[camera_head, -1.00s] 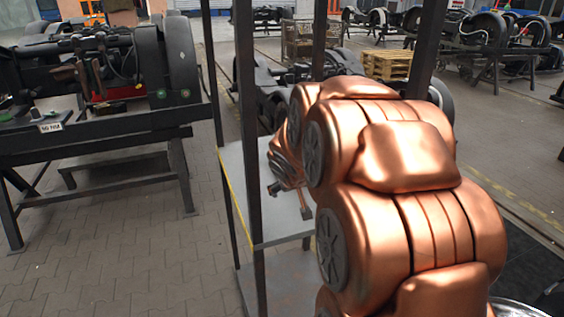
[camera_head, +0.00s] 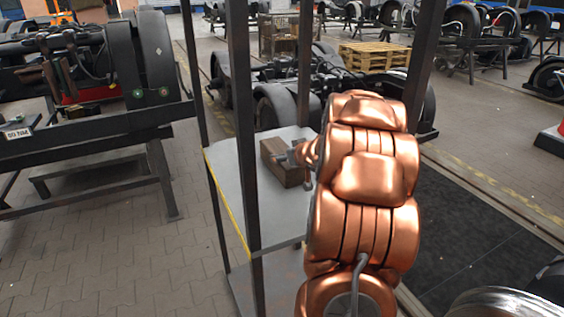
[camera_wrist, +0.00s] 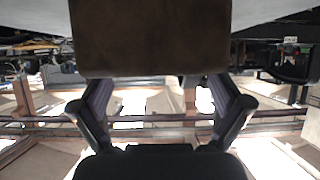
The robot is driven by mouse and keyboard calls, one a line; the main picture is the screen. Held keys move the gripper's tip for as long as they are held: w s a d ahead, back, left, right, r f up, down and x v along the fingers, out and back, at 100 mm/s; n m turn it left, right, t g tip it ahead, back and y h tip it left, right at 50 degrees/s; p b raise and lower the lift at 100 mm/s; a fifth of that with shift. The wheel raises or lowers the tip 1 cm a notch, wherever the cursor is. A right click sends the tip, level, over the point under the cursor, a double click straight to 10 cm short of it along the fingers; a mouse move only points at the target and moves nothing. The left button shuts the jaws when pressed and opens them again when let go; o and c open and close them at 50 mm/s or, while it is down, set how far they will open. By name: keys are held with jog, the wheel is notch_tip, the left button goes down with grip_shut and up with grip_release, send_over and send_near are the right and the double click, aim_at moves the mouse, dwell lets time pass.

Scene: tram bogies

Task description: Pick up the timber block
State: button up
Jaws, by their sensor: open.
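The timber block (camera_head: 286,167) is a brown wooden block on the grey shelf (camera_head: 232,200) of a dark metal rack. In the wrist view the block (camera_wrist: 150,38) fills the upper middle, close in front of the fingers. My gripper (camera_head: 296,158) is at the block's right end in the head view, and my copper-coloured arm hides part of it. In the wrist view my gripper (camera_wrist: 160,104) is open, its two fingers spread to either side below the block. I cannot tell whether the fingers touch the block.
Dark rack posts (camera_head: 243,120) stand at the shelf's corners, close to my arm. A yellow strip (camera_head: 228,205) runs along the shelf's left edge. A bogie on a stand (camera_head: 90,100) is at the left, and a wooden pallet (camera_head: 375,54) lies behind the rack. The shelf's front is clear.

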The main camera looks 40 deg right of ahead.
aim_at(282, 151)
jog(key=shift+x, duration=2.75)
jog(key=shift+d+r, duration=0.1)
jog(key=shift+r, duration=0.05)
jog(key=c, duration=1.7)
